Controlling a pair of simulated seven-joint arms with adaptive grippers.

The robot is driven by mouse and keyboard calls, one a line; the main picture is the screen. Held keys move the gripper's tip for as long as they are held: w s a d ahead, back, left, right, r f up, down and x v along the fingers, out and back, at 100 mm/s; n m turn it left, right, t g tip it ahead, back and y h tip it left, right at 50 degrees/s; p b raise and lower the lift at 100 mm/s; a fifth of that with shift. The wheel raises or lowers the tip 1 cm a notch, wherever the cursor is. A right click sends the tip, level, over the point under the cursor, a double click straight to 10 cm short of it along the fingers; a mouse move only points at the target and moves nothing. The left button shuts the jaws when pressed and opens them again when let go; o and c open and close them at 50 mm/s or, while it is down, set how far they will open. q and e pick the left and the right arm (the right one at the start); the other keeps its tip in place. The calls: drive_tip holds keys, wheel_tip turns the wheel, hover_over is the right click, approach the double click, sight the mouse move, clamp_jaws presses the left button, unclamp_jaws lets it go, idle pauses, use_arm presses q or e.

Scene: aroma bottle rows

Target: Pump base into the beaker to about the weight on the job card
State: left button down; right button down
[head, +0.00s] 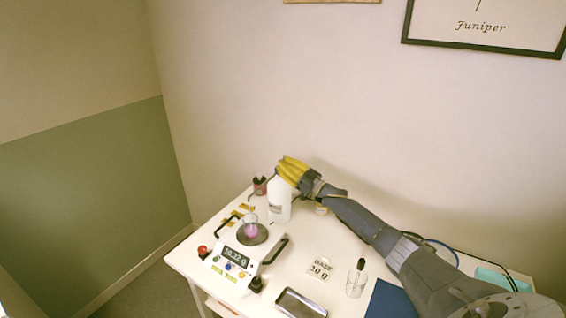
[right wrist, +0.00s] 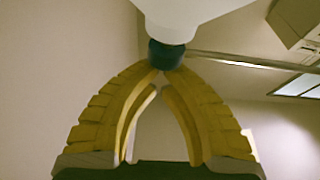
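The white pump bottle (head: 280,203) stands behind the scale, its spout reaching left over the beaker. The beaker (head: 251,222) holds pink liquid and stands on the scale's dark round plate (head: 262,238). The scale display (head: 234,255) seems to read 30.22 g. The job card (head: 320,269) says BASE 30 g. My right gripper (head: 283,175) has its yellow fingers at the bottle's top. In the right wrist view its fingertips (right wrist: 163,78) come together against the dark pump head (right wrist: 165,56), with no object between them. My left gripper is out of view.
The scale has dark side handles and a red button (head: 203,251). A small dark red jar (head: 260,185) stands at the back. A glass bottle with a dark dropper top (head: 356,281), a dark tray (head: 300,303) and a blue mat (head: 388,301) lie to the front right.

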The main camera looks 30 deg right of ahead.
drive_tip(key=shift+f, duration=0.2)
drive_tip(key=shift+r, duration=0.5)
wheel_tip(320, 180, up, 3)
drive_tip(key=shift+s+r, duration=0.1)
drive_tip(key=shift+r, duration=0.1)
drive_tip(key=v, duration=0.9)
drive_tip(key=shift+s+d, duration=0.25)
drive_tip(key=shift+s, duration=0.1)
